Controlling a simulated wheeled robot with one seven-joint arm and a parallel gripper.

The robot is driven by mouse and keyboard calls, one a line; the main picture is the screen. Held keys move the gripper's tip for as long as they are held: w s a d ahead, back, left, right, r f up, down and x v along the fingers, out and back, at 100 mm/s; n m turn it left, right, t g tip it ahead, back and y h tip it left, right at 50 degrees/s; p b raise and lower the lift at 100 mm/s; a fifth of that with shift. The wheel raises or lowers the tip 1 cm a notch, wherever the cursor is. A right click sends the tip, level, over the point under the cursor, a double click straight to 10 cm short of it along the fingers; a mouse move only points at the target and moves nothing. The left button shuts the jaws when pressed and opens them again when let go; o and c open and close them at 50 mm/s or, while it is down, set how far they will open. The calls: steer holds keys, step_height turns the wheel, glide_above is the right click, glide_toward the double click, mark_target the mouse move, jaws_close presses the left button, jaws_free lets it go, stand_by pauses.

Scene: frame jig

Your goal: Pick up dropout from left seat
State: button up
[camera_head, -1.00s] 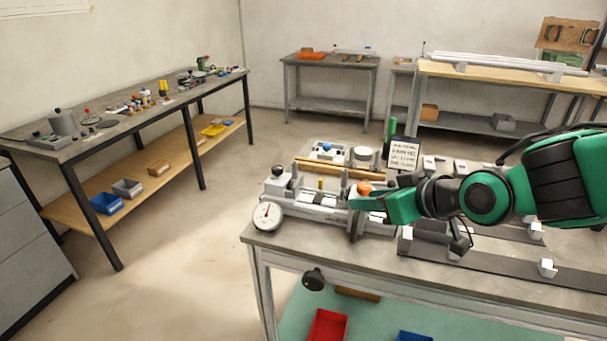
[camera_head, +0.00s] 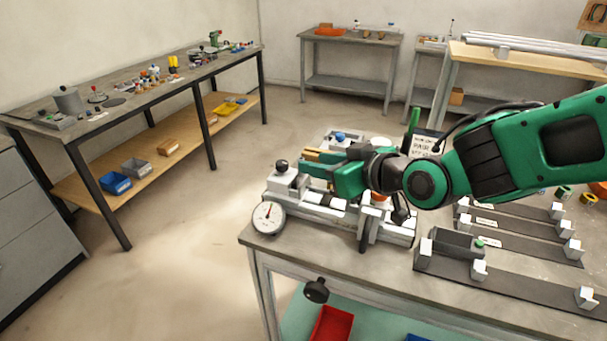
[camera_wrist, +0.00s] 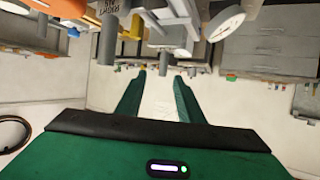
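My gripper (camera_head: 308,168) is over the left end of the frame jig (camera_head: 325,205), near a black-knobbed clamp block (camera_head: 283,178). I cannot make out the dropout or tell which block is the left seat. Part of the jig is hidden behind my gripper and wrist in the head view.
A dial gauge (camera_head: 268,217) stands at the jig's front left; it also shows in the wrist view (camera_wrist: 224,23). Dark rails with white blocks (camera_head: 479,270) lie to the right. A sign (camera_head: 424,145) stands behind my wrist. Open floor lies left of the bench.

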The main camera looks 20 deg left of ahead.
mark_target(301, 175)
steer(key=shift+x, duration=3.35)
steer(key=shift+s, duration=0.1)
jaws_close()
